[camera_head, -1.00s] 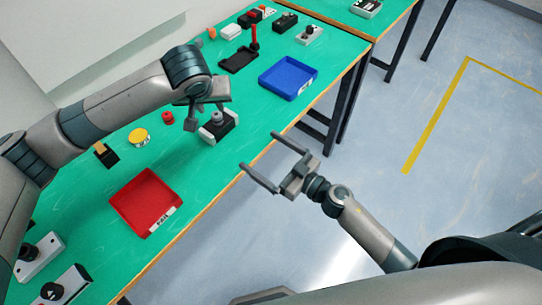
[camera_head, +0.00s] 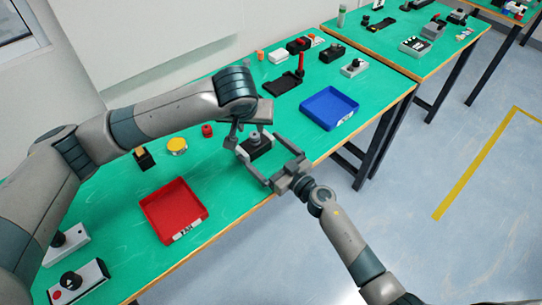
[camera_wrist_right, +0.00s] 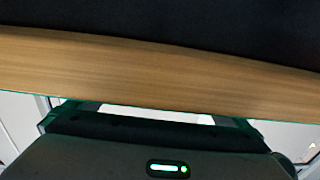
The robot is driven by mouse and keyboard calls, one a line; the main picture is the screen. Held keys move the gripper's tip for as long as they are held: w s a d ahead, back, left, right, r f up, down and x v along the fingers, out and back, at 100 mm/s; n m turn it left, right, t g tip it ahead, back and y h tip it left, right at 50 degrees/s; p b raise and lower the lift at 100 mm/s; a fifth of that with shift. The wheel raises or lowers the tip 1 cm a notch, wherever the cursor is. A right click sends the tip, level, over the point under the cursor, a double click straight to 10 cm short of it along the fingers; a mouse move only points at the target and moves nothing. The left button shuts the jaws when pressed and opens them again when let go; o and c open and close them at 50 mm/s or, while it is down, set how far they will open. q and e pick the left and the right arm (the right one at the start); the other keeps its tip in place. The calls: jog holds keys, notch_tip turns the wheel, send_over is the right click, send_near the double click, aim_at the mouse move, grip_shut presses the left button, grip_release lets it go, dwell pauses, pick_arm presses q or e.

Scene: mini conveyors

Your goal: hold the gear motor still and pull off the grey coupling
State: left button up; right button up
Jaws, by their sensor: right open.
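The gear motor (camera_head: 260,151) is a dark block on the green bench, partly covered by my grippers. The small grey coupling (camera_head: 255,138) stands upright on top of it. My left gripper (camera_head: 248,133) reaches down over the motor from behind. One of its fingers shows at the motor's left; the other is mostly hidden, so its grip is unclear. My right gripper (camera_head: 258,144) is open at the bench's front edge. Its two spread fingers point at the motor and lie on either side of it in the picture. I cannot tell whether they touch it.
A red tray (camera_head: 150,218) lies to the left and a blue tray (camera_head: 309,112) to the right. A yellow round part (camera_head: 177,146) and a red knob (camera_head: 207,130) are left of the motor. In the right wrist view the wooden bench edge (camera_wrist_right: 150,75) is very close.

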jog(key=shift+w+a, duration=0.1)
jog(key=shift+w, duration=0.1)
jog(key=shift+c, duration=0.6)
jog(key=c, duration=1)
jog(key=shift+o, duration=0.2)
jog(key=shift+s+f, duration=0.1)
jog(key=shift+f, duration=0.15)
pick_arm(q)
jog(key=o, duration=0.4)
